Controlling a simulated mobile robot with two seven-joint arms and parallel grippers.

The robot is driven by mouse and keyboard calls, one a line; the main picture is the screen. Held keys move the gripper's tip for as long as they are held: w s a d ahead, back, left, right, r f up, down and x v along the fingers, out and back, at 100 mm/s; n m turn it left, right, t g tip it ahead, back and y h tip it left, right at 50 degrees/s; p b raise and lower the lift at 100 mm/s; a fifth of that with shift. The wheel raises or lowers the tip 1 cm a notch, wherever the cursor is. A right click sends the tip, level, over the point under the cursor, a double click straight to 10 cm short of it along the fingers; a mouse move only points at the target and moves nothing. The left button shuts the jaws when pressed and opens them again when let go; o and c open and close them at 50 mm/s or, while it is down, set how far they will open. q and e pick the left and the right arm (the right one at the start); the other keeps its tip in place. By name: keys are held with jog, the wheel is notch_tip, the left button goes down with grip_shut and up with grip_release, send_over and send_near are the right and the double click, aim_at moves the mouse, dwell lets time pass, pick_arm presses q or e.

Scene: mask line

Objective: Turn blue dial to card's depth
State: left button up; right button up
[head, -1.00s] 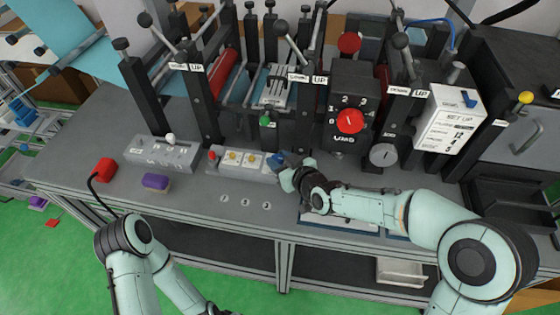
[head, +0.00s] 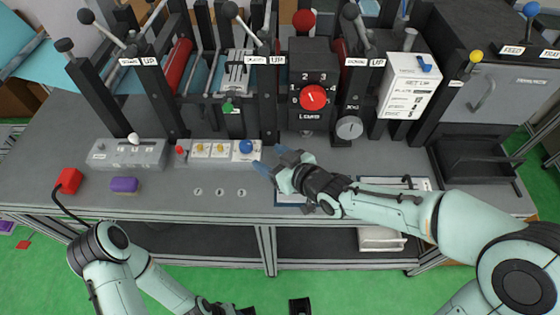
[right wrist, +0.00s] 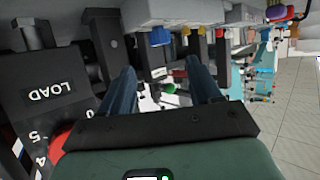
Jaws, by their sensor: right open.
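The blue dial (head: 246,148) sits at the right end of a grey panel (head: 215,159), right of two yellow dials. Its pointer setting is too small to read. It also shows in the right wrist view (right wrist: 160,37), beyond the fingers. The white set-up card (head: 408,85) stands at the right with printed lines and numbers; I cannot read its depth line surely. My right gripper (head: 269,159) is open and empty, just right of the blue dial and apart from it. My left arm is low at the left; its gripper is partly cut off at the bottom edge.
A red selector knob (head: 313,97) on a black box and a grey dial (head: 349,128) stand right of the panel. Posts and levers rise behind. The bench front is mostly clear.

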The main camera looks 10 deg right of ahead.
jog(key=shift+p+v, duration=0.4)
jog(key=shift+v, duration=1.25)
